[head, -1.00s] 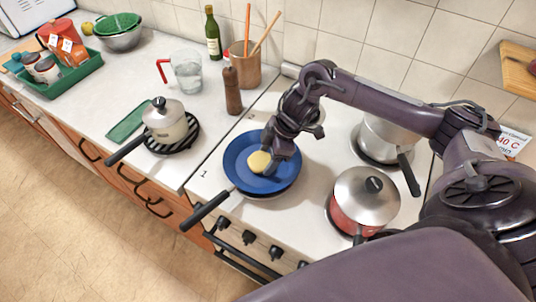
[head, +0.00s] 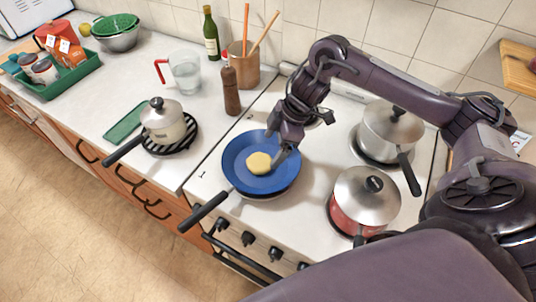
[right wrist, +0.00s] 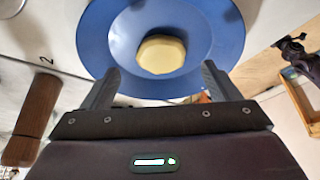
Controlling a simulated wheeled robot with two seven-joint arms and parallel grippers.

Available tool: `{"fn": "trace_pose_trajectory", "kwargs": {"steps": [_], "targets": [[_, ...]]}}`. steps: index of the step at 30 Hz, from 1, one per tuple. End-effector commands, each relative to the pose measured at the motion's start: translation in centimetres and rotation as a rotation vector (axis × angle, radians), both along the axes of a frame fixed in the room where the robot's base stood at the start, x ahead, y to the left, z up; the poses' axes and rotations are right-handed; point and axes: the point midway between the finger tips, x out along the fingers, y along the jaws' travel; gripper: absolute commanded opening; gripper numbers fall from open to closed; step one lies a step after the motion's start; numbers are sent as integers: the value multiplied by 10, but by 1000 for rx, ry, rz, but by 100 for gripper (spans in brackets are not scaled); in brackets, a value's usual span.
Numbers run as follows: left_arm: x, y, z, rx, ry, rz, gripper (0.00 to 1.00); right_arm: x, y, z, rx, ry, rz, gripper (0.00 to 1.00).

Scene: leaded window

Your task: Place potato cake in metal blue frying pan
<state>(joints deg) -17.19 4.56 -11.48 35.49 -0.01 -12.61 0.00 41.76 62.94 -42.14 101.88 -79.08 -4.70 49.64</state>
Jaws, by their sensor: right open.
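The yellow potato cake (head: 259,163) lies flat inside the blue frying pan (head: 240,178), close to its middle. The pan sits on the stove with its black handle pointing to the lower left. My right gripper (head: 284,150) is above the pan's right part, apart from the cake. In the right wrist view its two fingers (right wrist: 160,85) are spread with nothing between them, and the cake (right wrist: 162,54) and pan (right wrist: 88,38) show beyond them. My left gripper is in neither view.
A red pot with a steel lid (head: 366,196) stands right of the pan, and a steel pot (head: 390,130) stands behind it. A pepper mill (head: 231,90) and a utensil holder (head: 245,72) stand behind the pan. A small lidded pot (head: 163,122) is on the left.

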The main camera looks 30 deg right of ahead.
Motion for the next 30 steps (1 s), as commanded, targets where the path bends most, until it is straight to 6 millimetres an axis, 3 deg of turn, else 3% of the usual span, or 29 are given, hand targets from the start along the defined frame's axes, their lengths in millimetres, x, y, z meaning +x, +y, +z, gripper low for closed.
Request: {"fn": "trace_pose_trajectory", "kwargs": {"steps": [6,10,30], "targets": [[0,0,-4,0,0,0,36,-6,-17,43,-4,-4,-1,82],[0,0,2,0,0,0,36,-9,-22,58,-3,-1,-1,82],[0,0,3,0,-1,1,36,-10,-24,64,0,2,-1,82]]}}
